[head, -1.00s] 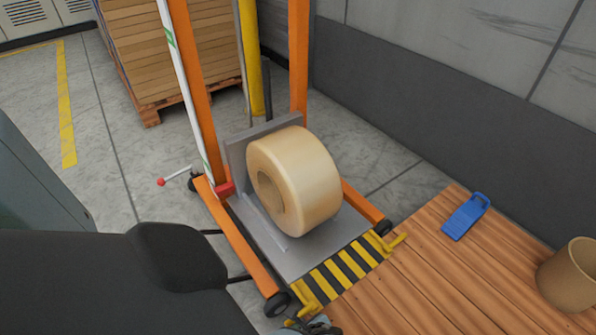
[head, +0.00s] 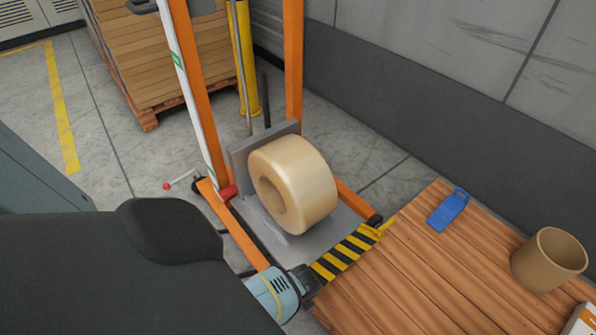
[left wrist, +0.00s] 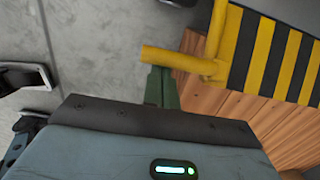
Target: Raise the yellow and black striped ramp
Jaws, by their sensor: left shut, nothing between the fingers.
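The yellow and black striped ramp (head: 346,254) spans the edge between the lift's grey platform and the wooden table. It shows as a narrow band and looks tilted up. In the left wrist view the ramp (left wrist: 262,50) is at the upper right, with its yellow side bar (left wrist: 178,61) sticking out to the left. My left gripper (head: 309,284) is at the ramp's near end. Its green fingers (left wrist: 163,72) are shut with nothing between them, right against or just under the bar; contact is unclear. My right gripper is out of view.
A large tan roll (head: 312,190) sits on the grey platform (head: 262,226) of the orange-framed lift (head: 292,60). The wooden table (head: 420,270) holds a blue object (head: 447,211) and a brown cup-like roll (head: 535,265). Stacked boards (head: 165,60) stand behind.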

